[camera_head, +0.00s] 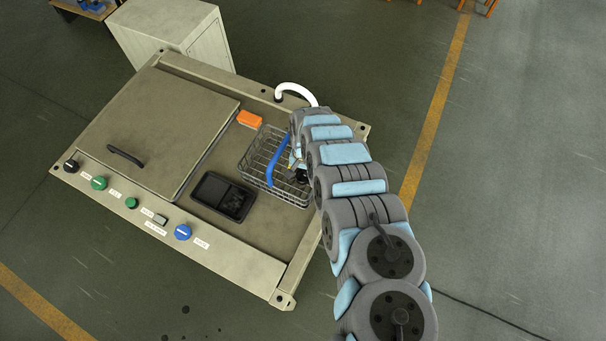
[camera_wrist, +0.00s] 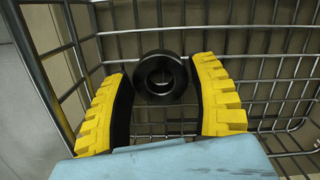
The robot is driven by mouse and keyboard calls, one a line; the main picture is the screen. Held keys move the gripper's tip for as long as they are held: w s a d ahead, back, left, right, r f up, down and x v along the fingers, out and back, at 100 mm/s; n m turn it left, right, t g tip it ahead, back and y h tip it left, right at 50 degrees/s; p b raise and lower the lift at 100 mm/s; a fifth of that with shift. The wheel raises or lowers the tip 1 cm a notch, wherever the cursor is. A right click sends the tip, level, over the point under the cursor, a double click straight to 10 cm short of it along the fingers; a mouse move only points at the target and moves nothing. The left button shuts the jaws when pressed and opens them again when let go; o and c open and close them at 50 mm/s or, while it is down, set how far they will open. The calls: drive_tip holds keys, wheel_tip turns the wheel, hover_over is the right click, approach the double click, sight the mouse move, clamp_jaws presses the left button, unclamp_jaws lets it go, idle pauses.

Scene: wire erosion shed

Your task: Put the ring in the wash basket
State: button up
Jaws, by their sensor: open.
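The ring (camera_wrist: 160,77) is dark and thick with a round hole. In the wrist view it is inside the wire wash basket (camera_wrist: 67,47), over the mesh. I cannot tell whether it rests on the basket floor or is just above it. My gripper (camera_wrist: 162,75) is open, with one yellow-backed finger on each side of the ring. In the head view the wash basket (camera_head: 246,164) has a blue handle (camera_head: 279,160) and stands on the machine top. My gripper (camera_head: 298,170) reaches into its right side. My arm hides part of the basket, and I cannot make out the ring there.
A black divided tray (camera_head: 222,196) stands left of the basket, and an orange block (camera_head: 249,119) lies behind it. A closed lid (camera_head: 160,122) covers the machine's left part. A white hose (camera_head: 296,89) curves up behind the basket. Knobs line the front edge.

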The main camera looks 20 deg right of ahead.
sight(304, 172)
wheel_tip(304, 172, up, 12)
drive_tip(key=w+b, duration=0.1)
drive_tip(key=shift+d, duration=0.4)
idle(0.7)
drive_tip(key=shift+w, duration=0.1)
idle(0.4)
